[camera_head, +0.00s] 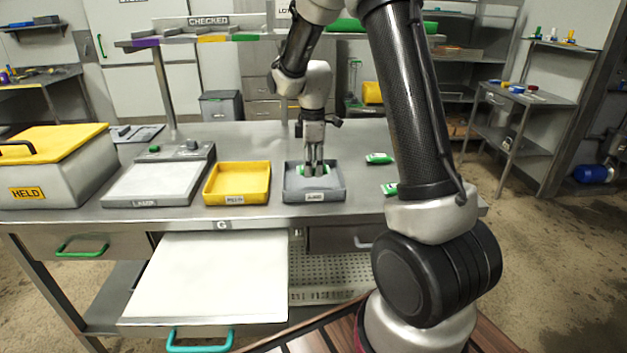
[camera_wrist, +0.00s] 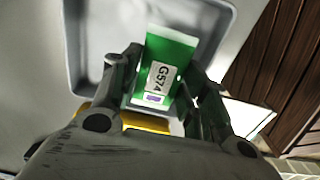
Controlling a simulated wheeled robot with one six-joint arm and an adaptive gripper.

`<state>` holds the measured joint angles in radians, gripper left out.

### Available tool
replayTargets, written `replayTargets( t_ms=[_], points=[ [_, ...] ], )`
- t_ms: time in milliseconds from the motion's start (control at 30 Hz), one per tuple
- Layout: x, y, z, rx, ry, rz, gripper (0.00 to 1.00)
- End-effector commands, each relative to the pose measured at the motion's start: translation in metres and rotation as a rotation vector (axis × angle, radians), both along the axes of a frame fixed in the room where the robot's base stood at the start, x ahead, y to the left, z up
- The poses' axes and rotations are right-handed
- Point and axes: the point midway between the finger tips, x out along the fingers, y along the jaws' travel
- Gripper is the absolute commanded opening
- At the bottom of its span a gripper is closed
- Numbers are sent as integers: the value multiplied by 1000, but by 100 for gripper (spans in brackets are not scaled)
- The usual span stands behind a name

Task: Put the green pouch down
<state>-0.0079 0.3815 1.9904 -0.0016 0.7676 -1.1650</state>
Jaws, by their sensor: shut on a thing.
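The green pouch (camera_wrist: 167,62) has a white label reading G574 and a small purple mark. My gripper (camera_head: 313,170) points down over the grey tray (camera_head: 315,194) on the steel table. In the wrist view my gripper (camera_wrist: 160,95) has a finger on each side of the pouch and is shut on it. A little green of the pouch shows between the fingers in the head view. The pouch is within the tray's outline; whether it touches the tray floor I cannot tell.
A yellow tray (camera_head: 237,199) stands just left of the grey tray. A white-topped scale (camera_head: 154,183) and a HELD bin (camera_head: 55,180) with a yellow lid are further left. Two green pouches lie to the right, one at the back (camera_head: 379,158). An open drawer (camera_head: 212,278) juts out below.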

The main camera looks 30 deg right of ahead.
Motion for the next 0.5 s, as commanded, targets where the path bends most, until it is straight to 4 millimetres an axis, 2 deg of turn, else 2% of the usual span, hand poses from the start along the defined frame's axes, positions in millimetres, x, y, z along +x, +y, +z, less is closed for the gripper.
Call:
replayTargets(
  t_ms=[400,500],
  points=[
    [0,0,-48,0,1,0,16],
    [0,0,-50,0,-1,0,16]
  ],
)
